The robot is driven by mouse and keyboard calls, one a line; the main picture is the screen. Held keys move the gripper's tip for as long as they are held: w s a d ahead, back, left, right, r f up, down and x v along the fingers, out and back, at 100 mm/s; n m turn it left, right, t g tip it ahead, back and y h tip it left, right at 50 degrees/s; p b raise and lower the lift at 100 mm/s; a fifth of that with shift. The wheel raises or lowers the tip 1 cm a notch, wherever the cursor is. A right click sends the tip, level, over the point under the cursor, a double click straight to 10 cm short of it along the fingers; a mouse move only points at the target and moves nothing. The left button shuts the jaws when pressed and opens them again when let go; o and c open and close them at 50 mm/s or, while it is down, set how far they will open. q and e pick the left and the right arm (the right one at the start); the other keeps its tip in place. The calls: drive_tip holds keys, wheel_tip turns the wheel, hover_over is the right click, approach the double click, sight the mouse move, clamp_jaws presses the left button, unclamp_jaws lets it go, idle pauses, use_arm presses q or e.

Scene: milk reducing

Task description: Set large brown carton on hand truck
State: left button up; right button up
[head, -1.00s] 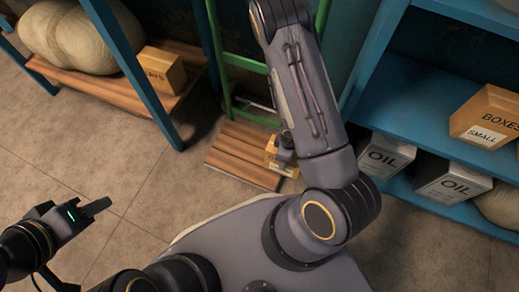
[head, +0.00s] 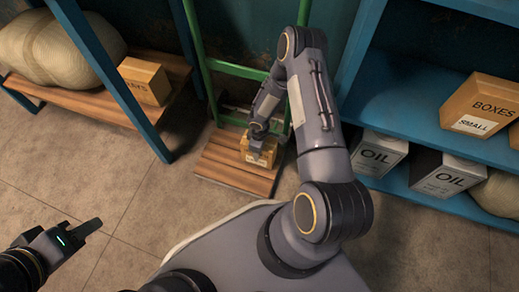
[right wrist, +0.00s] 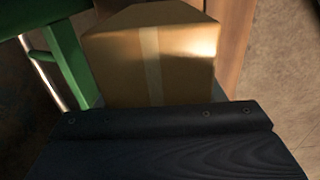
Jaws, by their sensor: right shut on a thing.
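The brown carton (head: 258,152) is at the hand truck's wooden base, near the upright frame. I cannot tell whether its underside touches the boards. The hand truck (head: 232,174) has a green frame and a slatted wooden base. My right gripper (head: 258,132) is shut on the carton from above and hides part of it. In the right wrist view the carton (right wrist: 180,50) shows a pale tape strip, with the green frame (right wrist: 66,48) beside it. My left gripper (head: 88,228) is low at the left, away from the carton; its finger gap does not show.
A blue shelf (head: 400,115) at the right holds a box marked SMALL (head: 485,107) and white OIL cans (head: 378,155). A wooden shelf (head: 120,115) at the left holds sacks (head: 60,50) and a carton (head: 145,80). The floor at the left is clear.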

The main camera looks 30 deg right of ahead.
drive_tip(key=shift+f, duration=0.4)
drive_tip(key=shift+f, duration=0.2)
drive_tip(key=o, duration=1.4)
drive_tip(key=shift+r, duration=0.1)
drive_tip(key=shift+r, duration=0.2)
wheel_tip(320, 180, up, 12)
drive_tip(key=p, duration=0.5)
